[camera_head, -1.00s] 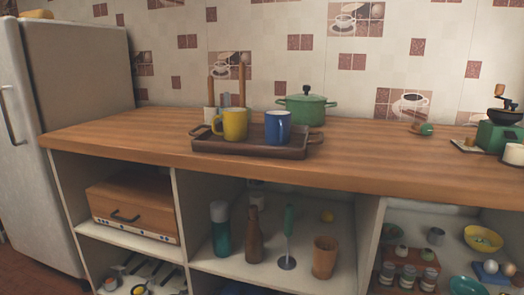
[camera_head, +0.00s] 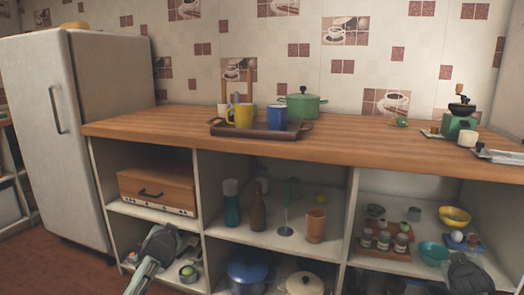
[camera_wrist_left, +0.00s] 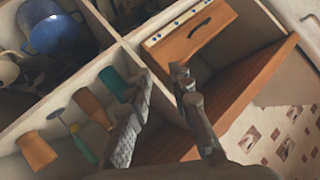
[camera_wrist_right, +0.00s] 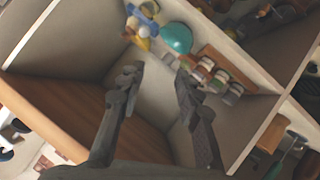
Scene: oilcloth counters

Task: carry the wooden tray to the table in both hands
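The wooden tray (camera_head: 259,134) is dark brown with raised end handles and rests on the wooden counter (camera_head: 350,146). A yellow mug (camera_head: 241,117) and a blue mug (camera_head: 277,118) stand upright in it. My left gripper (camera_head: 168,236) is low in front of the shelves, below the counter top. In the left wrist view its fingers (camera_wrist_left: 160,85) are apart with nothing between them. My right gripper (camera_head: 466,272) is at the lower right of the head view, also below the counter. Its fingers (camera_wrist_right: 157,80) are apart and empty in the right wrist view. Both grippers are well away from the tray.
A green pot (camera_head: 303,104) stands behind the tray. A coffee grinder (camera_head: 460,122) and a white cup (camera_head: 467,139) are at the counter's right. The fridge (camera_head: 85,125) stands left. Shelves below hold a wooden bread box (camera_head: 157,190), bottles and bowls. Counter on both sides of the tray is bare.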

